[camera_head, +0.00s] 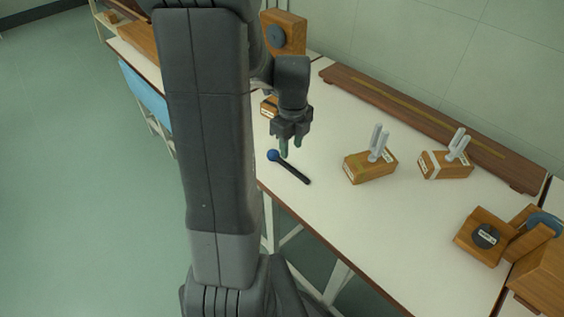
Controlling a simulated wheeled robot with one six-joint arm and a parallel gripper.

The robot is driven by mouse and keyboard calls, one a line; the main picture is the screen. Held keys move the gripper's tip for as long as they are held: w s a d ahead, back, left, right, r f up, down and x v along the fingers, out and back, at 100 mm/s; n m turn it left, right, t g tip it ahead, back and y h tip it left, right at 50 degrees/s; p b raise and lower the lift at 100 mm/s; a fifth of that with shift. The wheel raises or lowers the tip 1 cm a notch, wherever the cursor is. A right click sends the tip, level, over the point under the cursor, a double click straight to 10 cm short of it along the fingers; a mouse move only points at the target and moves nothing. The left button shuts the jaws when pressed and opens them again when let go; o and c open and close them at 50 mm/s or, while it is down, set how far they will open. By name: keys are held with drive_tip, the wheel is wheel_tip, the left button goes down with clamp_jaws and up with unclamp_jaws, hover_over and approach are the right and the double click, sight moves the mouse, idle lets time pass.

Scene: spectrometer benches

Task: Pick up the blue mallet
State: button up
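The blue mallet lies on the white bench top near its front edge. It has a round blue head (273,156) at its left end and a black handle (295,173) running down to the right. My gripper (290,150) points down just above and behind the mallet, near the head end of the handle. Its two greenish fingertips look slightly apart, with nothing visible between them. I cannot tell from this view whether the fingertips touch the mallet. My arm covers the bench to the left.
Two wooden blocks with pale prongs (371,164) (446,164) stand right of the mallet. A long wooden rail (420,120) lies along the back. Wooden instruments (485,237) sit at the right end. The bench (385,225) is clear in front of the blocks.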

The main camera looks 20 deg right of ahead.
sight(288, 165)
wheel_tip(288, 165, down, 3)
drive_tip(key=shift+f, duration=0.1)
drive_tip(key=f, duration=0.2)
drive_tip(key=w+f, duration=0.1)
drive_tip(key=f, duration=0.1)
drive_tip(key=shift+a+b, duration=0.15)
drive_tip(key=shift+b, duration=0.2)
drive_tip(key=shift+f, duration=0.55)
clamp_jaws()
